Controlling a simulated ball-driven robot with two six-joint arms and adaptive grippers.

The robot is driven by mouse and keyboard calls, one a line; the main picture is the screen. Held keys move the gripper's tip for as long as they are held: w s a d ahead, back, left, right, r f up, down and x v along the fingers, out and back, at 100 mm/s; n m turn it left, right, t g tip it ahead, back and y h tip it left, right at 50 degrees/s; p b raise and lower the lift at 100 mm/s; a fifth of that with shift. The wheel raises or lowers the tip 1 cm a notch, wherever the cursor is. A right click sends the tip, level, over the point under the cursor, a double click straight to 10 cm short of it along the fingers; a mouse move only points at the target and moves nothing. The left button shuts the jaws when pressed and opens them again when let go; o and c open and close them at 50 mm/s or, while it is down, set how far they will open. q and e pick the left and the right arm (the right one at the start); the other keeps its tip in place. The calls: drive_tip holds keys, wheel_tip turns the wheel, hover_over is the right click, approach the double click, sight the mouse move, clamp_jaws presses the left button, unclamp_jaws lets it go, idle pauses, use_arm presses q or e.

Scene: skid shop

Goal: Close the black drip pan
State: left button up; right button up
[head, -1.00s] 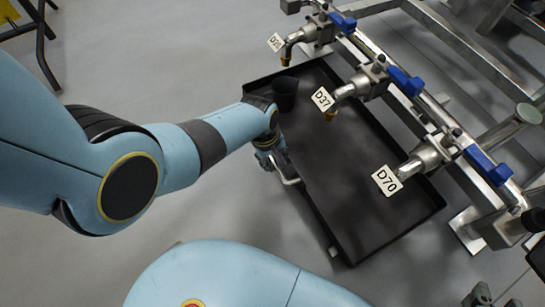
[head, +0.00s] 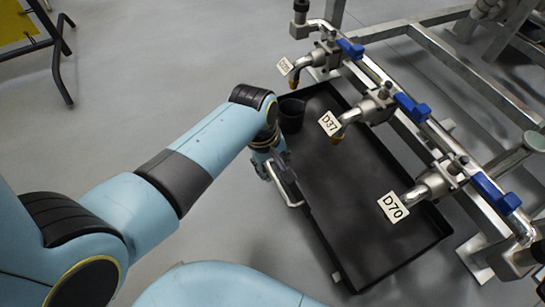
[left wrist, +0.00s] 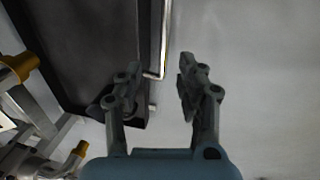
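The black drip pan (head: 365,220) is pulled out below the row of taps. It also shows in the left wrist view (left wrist: 80,45). Its pale bar handle (head: 292,203) runs along the near left edge. My left gripper (head: 273,172) is at that handle. In the left wrist view my left gripper (left wrist: 158,80) has its fingers apart, with the bent end of the handle (left wrist: 163,45) between and just beyond the fingertips. I see no clear contact. My right gripper is not in view.
A black cup (head: 291,115) stands in the pan's far left corner. Taps tagged D37 (head: 328,123) and D70 (head: 393,207) hang over the pan from a metal frame (head: 480,85). The grey floor left of the pan is clear.

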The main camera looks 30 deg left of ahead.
use_arm(q)
drive_tip(key=shift+s+a+r, duration=0.1)
drive_tip(key=shift+s+r, duration=0.05)
drive_tip(key=shift+r, duration=0.55)
drive_tip(key=shift+s+a+r, duration=0.1)
drive_tip(key=shift+r, duration=0.6)
